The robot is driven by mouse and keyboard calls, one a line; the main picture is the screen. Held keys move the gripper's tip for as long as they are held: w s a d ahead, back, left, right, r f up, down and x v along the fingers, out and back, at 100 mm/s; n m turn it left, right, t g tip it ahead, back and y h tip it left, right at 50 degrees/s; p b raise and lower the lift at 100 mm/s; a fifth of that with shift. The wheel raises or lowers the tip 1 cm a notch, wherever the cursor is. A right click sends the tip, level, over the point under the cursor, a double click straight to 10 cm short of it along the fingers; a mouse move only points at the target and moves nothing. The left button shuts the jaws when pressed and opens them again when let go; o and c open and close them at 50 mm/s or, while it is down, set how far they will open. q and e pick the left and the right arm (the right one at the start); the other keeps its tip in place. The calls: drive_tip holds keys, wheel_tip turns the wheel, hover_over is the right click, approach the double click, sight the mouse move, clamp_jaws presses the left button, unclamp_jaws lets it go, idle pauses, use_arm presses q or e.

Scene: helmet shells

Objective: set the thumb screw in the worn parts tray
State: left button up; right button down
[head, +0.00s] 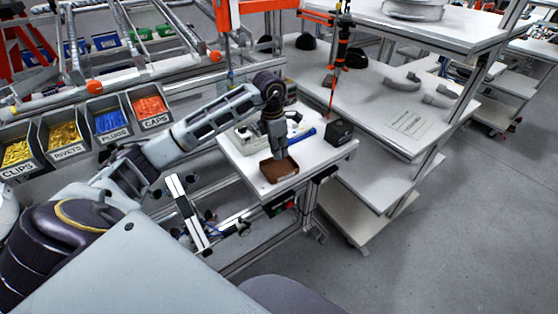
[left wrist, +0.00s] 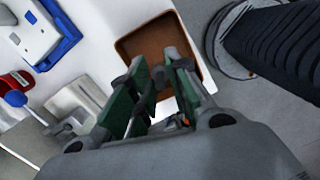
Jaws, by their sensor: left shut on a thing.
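The worn parts tray is a small open brown tray (head: 283,179) at the front of the white table. In the left wrist view the brown tray (left wrist: 147,40) lies beyond the fingertips and looks empty where I can see into it. My left gripper (head: 277,152) points down over the tray's back part. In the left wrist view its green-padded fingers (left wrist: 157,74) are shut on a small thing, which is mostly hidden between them. I take it for the thumb screw, but its shape does not show clearly. My right gripper is not in view.
A black box (head: 339,132) and a blue object (head: 303,136) stand behind the tray on the table. Labelled bins (head: 110,120) line the left. A white shelf cart (head: 395,115) stands right of the table.

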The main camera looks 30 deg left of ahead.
use_arm(q)
drive_tip(key=shift+f, duration=0.95)
drive_tip(key=shift+f, duration=0.1)
drive_tip(key=shift+f+p, duration=0.45)
drive_tip(key=shift+f, duration=1.3)
drive_tip(key=shift+f, duration=0.1)
drive_tip(key=o, duration=0.9)
